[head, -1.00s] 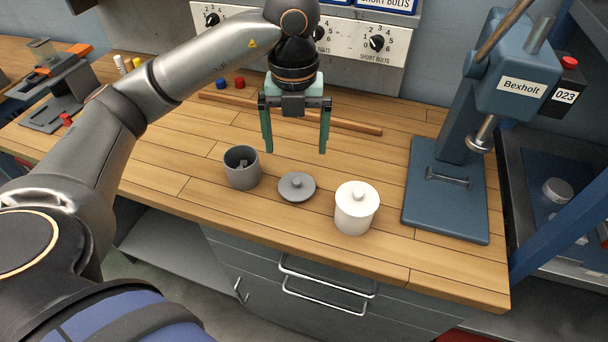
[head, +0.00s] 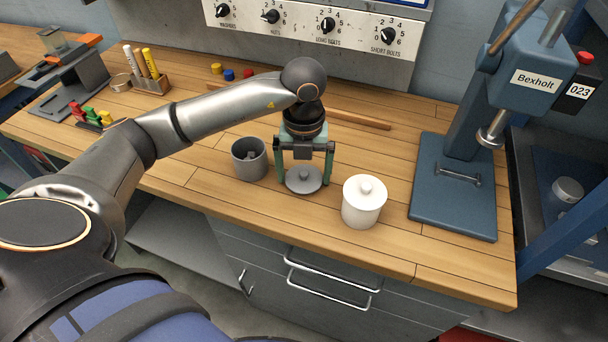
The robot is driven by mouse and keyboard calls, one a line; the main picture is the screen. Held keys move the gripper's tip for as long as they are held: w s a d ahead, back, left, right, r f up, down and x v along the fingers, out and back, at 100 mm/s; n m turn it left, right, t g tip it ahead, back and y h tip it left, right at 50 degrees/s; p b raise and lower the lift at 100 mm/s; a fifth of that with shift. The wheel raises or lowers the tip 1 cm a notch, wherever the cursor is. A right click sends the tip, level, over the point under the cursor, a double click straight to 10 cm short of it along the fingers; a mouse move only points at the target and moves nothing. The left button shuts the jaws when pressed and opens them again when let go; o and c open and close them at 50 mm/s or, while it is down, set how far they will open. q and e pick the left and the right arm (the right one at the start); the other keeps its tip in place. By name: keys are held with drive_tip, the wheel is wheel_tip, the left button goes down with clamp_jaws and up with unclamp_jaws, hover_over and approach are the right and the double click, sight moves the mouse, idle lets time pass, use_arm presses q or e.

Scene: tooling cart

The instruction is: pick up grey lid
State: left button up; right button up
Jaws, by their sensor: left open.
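The grey lid (head: 304,181) is a flat disc with a small knob and lies on the wooden bench top. My left gripper (head: 303,181) is open and has come down over the lid, with one green finger on its left side and one on its right. I cannot tell whether the fingers touch the lid. A grey canister (head: 249,160), open at the top with something grey inside, stands just left of the lid. A white canister with a white lid (head: 363,202) stands to the right. My right gripper is not in view.
A blue press marked Bexholt (head: 453,190) stands at the right. A wooden strip (head: 362,120) lies behind the gripper. A pen holder (head: 150,82) and small coloured caps (head: 229,74) are at the back left. The bench's front edge (head: 300,237) is close to the canisters.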

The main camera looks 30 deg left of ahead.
use_arm(q)
drive_tip(key=c, duration=0.9)
